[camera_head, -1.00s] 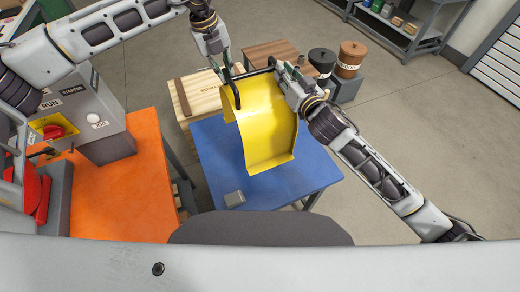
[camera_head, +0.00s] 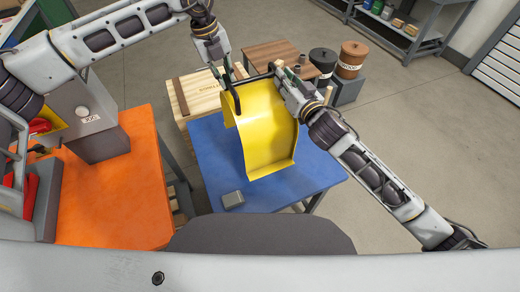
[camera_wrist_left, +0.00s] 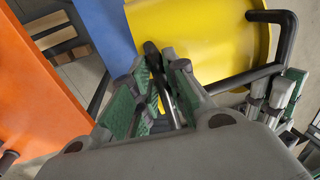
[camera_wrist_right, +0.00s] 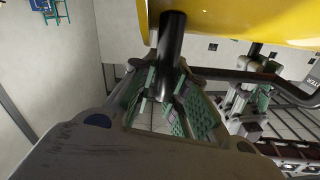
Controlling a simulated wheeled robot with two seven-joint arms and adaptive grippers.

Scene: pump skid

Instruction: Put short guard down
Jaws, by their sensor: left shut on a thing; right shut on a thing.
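The short guard (camera_head: 266,128) is a curved yellow sheet with black bar handles, over the blue table (camera_head: 214,160) in the head view. My left gripper (camera_head: 232,84) is shut on its left black handle; the bar runs between the green-padded fingers (camera_wrist_left: 158,95) in the left wrist view. My right gripper (camera_head: 277,76) is shut on the right handle, and the right wrist view shows the black bar between its fingers (camera_wrist_right: 170,90). The guard hangs tilted, its lower flange toward me. Whether that lower edge touches the blue table I cannot tell.
A small grey box (camera_head: 233,200) lies on the blue table's near left part. An orange bench (camera_head: 118,200) with a grey control box (camera_head: 88,122) stands at left. A pale wooden crate (camera_head: 196,96) and a brown-topped table (camera_head: 272,54) are behind. Two bins stand behind right.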

